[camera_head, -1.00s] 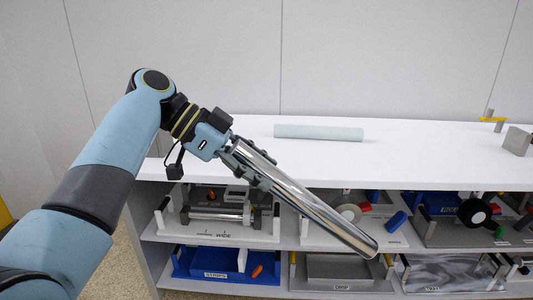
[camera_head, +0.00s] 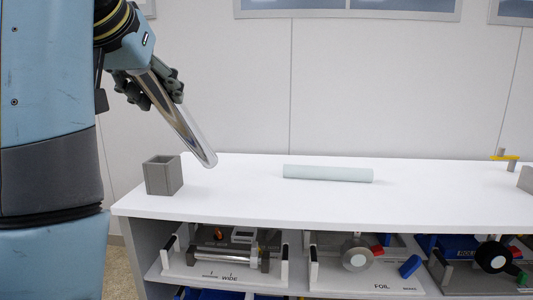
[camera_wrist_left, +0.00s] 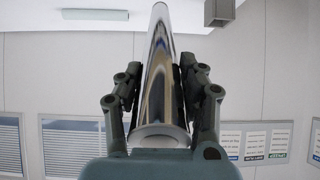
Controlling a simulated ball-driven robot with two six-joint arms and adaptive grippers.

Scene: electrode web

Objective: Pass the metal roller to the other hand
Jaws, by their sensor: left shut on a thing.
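The metal roller (camera_head: 187,127) is a shiny silver cylinder, tilted with its free end down to the right. My left gripper (camera_head: 158,90) is shut on it near its upper end and holds it above the left part of the white bench top. In the left wrist view the roller (camera_wrist_left: 158,75) lies between the two dark fingers of the left gripper (camera_wrist_left: 162,95) and points away from the palm. My right gripper is in neither view.
A pale green roller (camera_head: 327,173) lies on the white bench top (camera_head: 400,200). A grey open square box (camera_head: 163,175) stands at its left end. Shelves below hold trays, one with another metal roller (camera_head: 220,259). The air right of the held roller is free.

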